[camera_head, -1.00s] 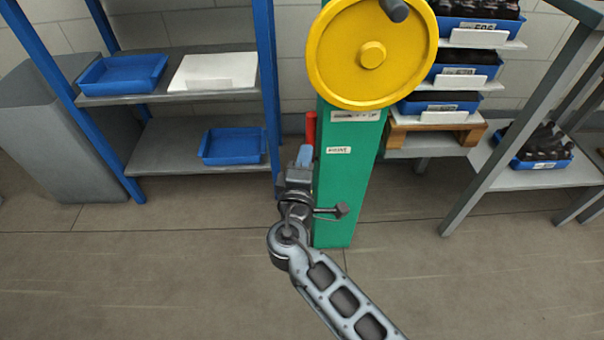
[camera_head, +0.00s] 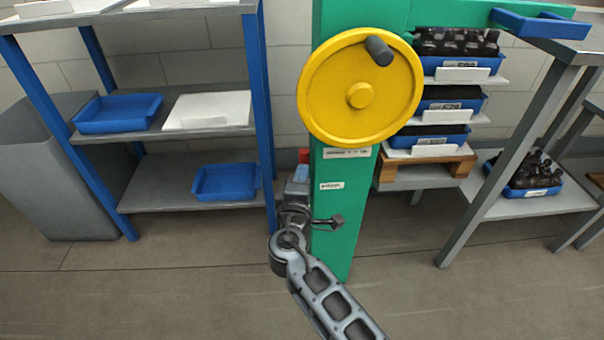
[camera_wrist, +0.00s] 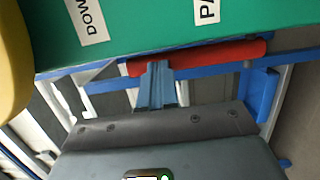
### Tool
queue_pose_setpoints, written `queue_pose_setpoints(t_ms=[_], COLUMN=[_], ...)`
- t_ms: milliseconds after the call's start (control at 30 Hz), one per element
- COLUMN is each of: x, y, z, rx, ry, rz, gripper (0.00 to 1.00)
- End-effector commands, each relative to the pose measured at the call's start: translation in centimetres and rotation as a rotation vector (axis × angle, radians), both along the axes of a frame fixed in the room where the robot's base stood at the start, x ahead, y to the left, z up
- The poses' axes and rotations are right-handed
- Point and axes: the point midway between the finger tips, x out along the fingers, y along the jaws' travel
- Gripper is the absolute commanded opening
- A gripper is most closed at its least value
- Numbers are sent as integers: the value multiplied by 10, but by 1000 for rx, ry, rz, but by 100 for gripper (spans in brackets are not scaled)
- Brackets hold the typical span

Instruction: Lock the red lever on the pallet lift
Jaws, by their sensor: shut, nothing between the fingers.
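The red lever (camera_wrist: 215,57) lies along the side of the green column in the wrist view, close to the column's face. In the head view only a small red part of the lever (camera_head: 304,156) shows above my gripper, at the column's left edge. My gripper (camera_wrist: 157,68) is shut, and its fingertips are at the lever's left part in the wrist view, seeming to touch it. In the head view my gripper (camera_head: 300,173) is beside the column. The green pallet lift column (camera_head: 336,225) carries a yellow handwheel (camera_head: 330,90) with a dark knob.
A blue-framed shelf with blue trays (camera_head: 225,182) stands left of the column. On the right, blue crates of bottles (camera_head: 462,65) sit in a stack above a wooden pallet (camera_head: 468,163). A grey table (camera_head: 508,150) stands farther right. The floor in front is clear.

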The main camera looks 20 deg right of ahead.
Motion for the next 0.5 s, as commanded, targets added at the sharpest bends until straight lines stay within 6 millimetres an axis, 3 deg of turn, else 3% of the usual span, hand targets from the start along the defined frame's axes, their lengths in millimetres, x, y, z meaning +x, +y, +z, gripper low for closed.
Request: queue_pose_setpoints(t_ms=[67,500], x=[4,30], y=[-2,-10], z=[11,12], rx=[11,70], ry=[29,207], rz=[-2,-2], gripper=[0,0])
